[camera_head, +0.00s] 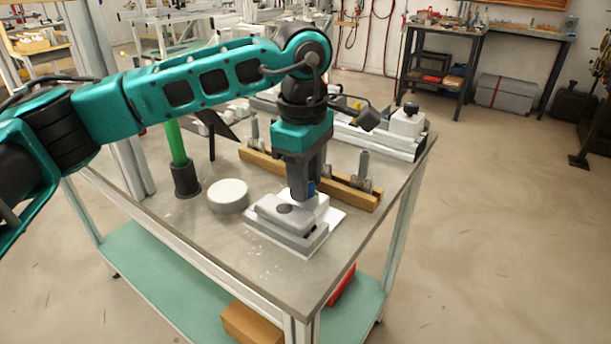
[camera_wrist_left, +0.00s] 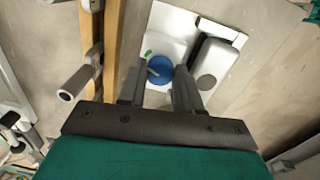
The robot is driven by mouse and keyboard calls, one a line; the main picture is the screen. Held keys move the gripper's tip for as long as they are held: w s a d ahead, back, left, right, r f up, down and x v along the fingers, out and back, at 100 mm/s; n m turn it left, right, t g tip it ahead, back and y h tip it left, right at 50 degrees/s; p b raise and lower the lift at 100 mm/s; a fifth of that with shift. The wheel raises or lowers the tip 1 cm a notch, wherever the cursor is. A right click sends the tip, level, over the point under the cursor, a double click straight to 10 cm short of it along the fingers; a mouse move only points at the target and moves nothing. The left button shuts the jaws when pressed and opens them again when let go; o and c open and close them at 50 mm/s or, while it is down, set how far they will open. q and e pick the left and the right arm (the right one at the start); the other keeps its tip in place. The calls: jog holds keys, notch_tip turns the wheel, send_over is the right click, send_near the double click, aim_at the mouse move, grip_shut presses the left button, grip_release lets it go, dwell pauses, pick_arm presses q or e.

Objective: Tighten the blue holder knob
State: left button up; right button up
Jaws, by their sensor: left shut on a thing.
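The blue holder knob (camera_wrist_left: 160,69) sits on a white and grey holder (camera_head: 287,228) near the front of the table. My left gripper (camera_head: 303,192) points down from above and is shut on the knob. In the left wrist view, its two fingers (camera_wrist_left: 158,85) stand on either side of the knob. The holder's white plate (camera_wrist_left: 168,30) lies under it, with a grey rounded block (camera_wrist_left: 212,65) beside the knob. My right gripper is not in view.
A wooden bar with upright grey clamps (camera_head: 345,192) lies just behind the holder. A round white disc (camera_head: 228,195) and a green rod in a dark cup (camera_head: 186,178) stand to the left. The table's front corner (camera_head: 300,290) is bare.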

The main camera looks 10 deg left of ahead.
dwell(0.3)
pick_arm(q)
jog(key=o, duration=1)
jog(key=shift+o, duration=0.2)
